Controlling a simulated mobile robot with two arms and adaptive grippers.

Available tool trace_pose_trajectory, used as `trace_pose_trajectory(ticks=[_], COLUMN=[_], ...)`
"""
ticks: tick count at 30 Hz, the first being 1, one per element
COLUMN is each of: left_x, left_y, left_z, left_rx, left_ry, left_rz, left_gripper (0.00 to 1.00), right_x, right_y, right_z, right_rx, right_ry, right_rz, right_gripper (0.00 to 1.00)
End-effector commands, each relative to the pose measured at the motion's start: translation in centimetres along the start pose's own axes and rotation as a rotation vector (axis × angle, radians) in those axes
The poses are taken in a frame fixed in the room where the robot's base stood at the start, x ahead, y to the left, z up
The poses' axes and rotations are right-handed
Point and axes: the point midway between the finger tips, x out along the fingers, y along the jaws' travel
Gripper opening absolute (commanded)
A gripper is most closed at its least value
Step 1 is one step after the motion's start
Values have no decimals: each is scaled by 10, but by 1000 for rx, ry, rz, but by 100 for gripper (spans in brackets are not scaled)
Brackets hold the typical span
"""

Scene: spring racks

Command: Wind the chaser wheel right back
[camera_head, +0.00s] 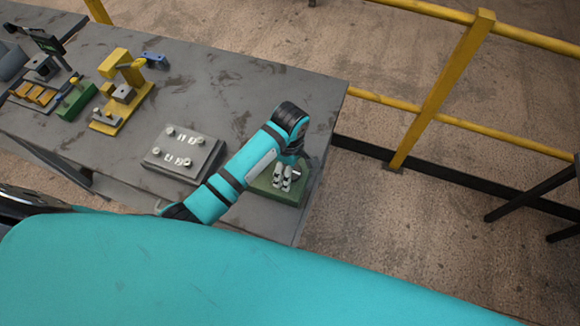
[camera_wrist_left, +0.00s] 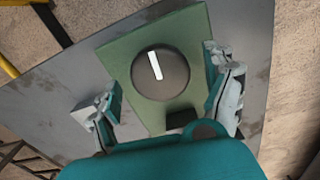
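A round dark grey wheel (camera_wrist_left: 160,76) with a white bar mark sits on a green base plate (camera_wrist_left: 122,58) in the left wrist view. The bar lies above the wheel's middle, its top leaning slightly left. My left gripper (camera_wrist_left: 164,72) is open, one finger on each side of the wheel, with visible gaps. In the head view my left gripper (camera_head: 284,178) points down over the green base (camera_head: 262,190) at the bench's right end; my arm and fingers hide the wheel there. My right gripper is not in view.
The grey bench (camera_head: 225,100) also holds a grey plate with knobs (camera_head: 160,164), a yellow fixture (camera_head: 120,75) and a green block (camera_head: 76,104) to the left. A small black block (camera_wrist_left: 182,118) sits beside the wheel. A yellow railing (camera_head: 440,95) stands beyond the bench.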

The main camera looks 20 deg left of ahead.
Motion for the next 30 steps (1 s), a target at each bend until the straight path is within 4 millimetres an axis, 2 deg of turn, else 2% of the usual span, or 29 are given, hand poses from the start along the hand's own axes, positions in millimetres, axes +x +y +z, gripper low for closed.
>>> trace_pose_trajectory(ticks=[6,10,14,24,30], left_x=[0,-8,-29,-102,-116], left_y=[0,0,0,3,9], left_z=[0,1,1,-1,1], left_rx=[1,1,1,4,15], left_ry=[0,-2,-3,5,4], left_rz=[-1,0,3,12,33], left_gripper=[85,85,85,85,85], right_x=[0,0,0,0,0], right_y=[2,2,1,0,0], right_z=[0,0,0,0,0], right_rx=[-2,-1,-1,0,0], right_ry=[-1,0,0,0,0], right_rz=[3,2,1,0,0], right_gripper=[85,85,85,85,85])
